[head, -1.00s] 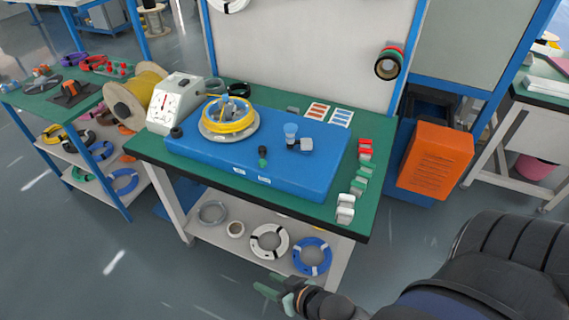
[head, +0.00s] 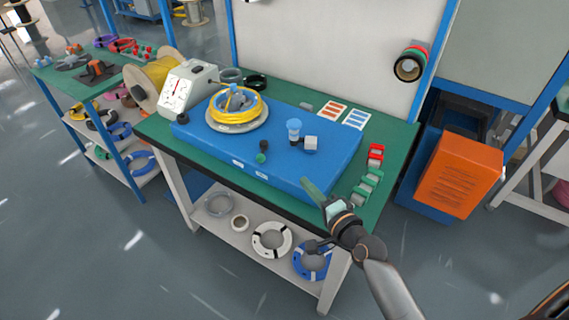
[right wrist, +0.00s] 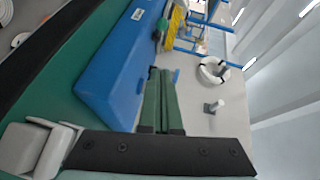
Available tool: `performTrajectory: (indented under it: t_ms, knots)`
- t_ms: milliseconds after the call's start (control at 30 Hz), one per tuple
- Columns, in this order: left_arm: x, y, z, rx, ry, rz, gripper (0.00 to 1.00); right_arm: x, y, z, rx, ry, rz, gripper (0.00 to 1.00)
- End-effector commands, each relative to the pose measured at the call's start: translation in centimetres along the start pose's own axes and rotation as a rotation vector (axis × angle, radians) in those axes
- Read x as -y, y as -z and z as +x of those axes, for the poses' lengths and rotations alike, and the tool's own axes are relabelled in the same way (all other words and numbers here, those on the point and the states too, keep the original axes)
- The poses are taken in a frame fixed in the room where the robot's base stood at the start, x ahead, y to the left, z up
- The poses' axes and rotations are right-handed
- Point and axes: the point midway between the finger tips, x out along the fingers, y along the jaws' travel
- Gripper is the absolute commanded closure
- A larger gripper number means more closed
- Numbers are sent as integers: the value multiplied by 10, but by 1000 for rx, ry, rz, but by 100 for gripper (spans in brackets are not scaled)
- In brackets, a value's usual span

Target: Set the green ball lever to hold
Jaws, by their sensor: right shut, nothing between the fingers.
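The lever with the green ball (head: 262,157) is small and stands at the front of the blue machine base (head: 335,165), with a black knob (head: 264,145) just behind the ball. Its exact setting is too small to read. My right gripper (head: 306,181) has green fingers, shut and empty, in front of and right of the ball, near the base's front right edge. My left gripper is not in view.
On the base are a yellow cable coil (head: 235,107), a blue-topped part (head: 294,126) and a grey block (head: 311,143). A white gauge box (head: 186,88) stands at left. Red and green-and-white clips (head: 375,153) line the green table's right side.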

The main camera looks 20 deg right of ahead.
Motion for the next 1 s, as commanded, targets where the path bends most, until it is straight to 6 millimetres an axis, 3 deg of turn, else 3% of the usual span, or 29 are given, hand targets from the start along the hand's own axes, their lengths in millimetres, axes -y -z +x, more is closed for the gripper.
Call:
performTrajectory:
  t_ms: [467, 1000]
  knots:
    - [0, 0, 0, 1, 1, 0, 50, 1, 0, 9, -1, 3, 0, 100]
    - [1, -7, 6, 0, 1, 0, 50, 0, 0, 101, -1, 2, -2, 100]
